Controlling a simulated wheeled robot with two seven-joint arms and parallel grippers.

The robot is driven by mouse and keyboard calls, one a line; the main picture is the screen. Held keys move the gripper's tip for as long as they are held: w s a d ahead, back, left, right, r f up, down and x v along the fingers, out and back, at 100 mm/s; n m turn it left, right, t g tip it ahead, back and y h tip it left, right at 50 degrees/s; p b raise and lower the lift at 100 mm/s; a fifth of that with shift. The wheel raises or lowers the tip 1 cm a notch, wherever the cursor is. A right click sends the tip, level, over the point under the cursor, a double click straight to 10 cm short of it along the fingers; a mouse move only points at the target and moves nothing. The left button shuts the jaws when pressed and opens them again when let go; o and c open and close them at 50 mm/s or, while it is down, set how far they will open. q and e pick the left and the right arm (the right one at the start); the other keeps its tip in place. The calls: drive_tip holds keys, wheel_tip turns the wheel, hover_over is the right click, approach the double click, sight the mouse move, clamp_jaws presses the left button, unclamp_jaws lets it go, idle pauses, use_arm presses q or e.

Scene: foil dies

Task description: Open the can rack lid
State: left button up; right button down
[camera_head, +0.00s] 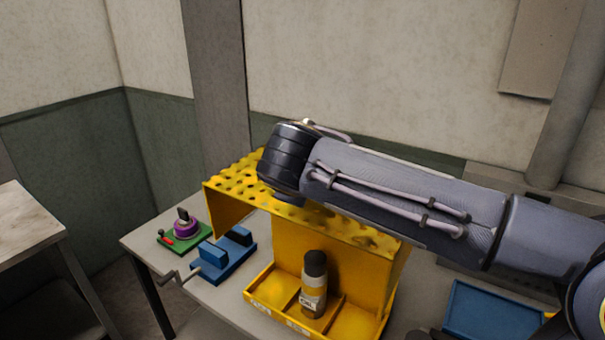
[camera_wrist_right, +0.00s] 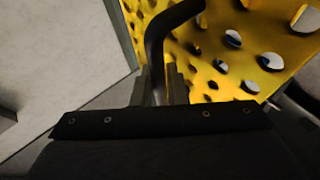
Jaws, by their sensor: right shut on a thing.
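The yellow can rack (camera_head: 290,240) stands on the grey table. Its lid (camera_head: 236,180), a yellow panel full of round holes, lies across the top and looks roughly flat; my right arm covers its middle. The lid also fills the upper right of the right wrist view (camera_wrist_right: 225,75). There a dark bent handle (camera_wrist_right: 155,45) rises at the lid's left edge. My right gripper (camera_wrist_right: 165,88) is shut on the handle's lower end. In the head view its fingers are hidden behind my wrist. My left gripper is not in view.
A dark-capped can (camera_head: 314,285) stands in the rack's lower front tray. A blue vise-like device (camera_head: 222,258) and a green board with a purple part (camera_head: 184,232) sit left of the rack. A blue tray (camera_head: 490,312) lies at right. A wall stands behind.

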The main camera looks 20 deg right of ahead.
drive_tip(key=shift+d, duration=0.1)
drive_tip(key=c, duration=1.5)
unclamp_jaws()
drive_tip(key=shift+o, duration=0.2)
drive_tip(key=b+v, duration=0.1)
drive_tip(key=v, duration=0.6)
drive_tip(key=shift+s+r, duration=0.2)
drive_tip(key=shift+s, duration=0.1)
